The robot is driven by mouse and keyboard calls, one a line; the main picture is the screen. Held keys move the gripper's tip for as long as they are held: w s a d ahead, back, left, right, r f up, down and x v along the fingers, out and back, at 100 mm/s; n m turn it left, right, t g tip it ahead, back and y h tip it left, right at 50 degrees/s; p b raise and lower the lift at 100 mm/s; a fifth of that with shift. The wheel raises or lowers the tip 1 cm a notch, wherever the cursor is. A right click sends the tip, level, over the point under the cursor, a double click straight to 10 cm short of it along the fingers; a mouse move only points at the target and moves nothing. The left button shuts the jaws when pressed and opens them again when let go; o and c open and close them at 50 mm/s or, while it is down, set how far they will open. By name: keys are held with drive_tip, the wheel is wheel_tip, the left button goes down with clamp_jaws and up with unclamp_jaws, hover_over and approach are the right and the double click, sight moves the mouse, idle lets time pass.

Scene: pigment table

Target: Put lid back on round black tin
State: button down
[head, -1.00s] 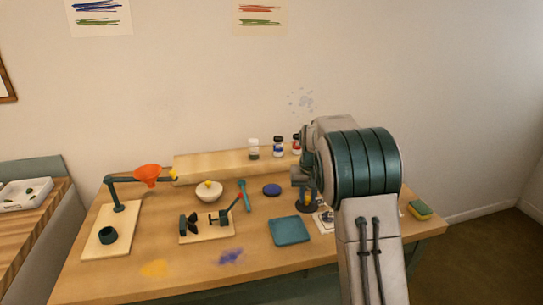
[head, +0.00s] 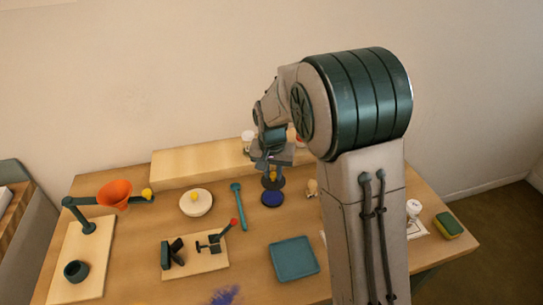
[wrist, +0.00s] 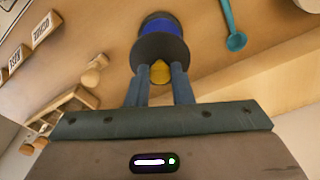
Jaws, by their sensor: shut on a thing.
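The round black tin (head: 272,200), with blue pigment showing in its open top, stands on the table right of the teal spoon. In the wrist view the tin (wrist: 157,24) shows beyond the lid, partly covered by it. My gripper (head: 272,174) is shut on the yellow knob of the dark round lid (head: 274,184). In the wrist view the knob is between the fingertips of my gripper (wrist: 160,80), with the lid (wrist: 160,47) flat beyond it. The lid appears raised above the tin; the exact gap and alignment are unclear.
A teal spoon (head: 239,206) and white bowl (head: 196,209) lie left of the tin. A teal tray (head: 294,259) is in front. A wooden shelf (head: 190,166) with jars (head: 248,137) runs behind. A funnel stand (head: 88,227) and sponge (head: 448,225) are farther out. My arm hides some table.

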sight(272, 182)
drive_tip(key=shift+w+a, duration=0.1)
drive_tip(key=shift+w, duration=0.05)
drive_tip(key=shift+f+b, duration=2.25)
drive_tip(key=shift+f, duration=0.95)
drive_tip(key=shift+f+b, duration=0.15)
drive_tip(key=shift+b, duration=0.15)
drive_tip(key=c, duration=0.7)
unclamp_jaws()
drive_tip(key=shift+r+p, duration=2.4)
drive_tip(key=shift+r, duration=1.15)
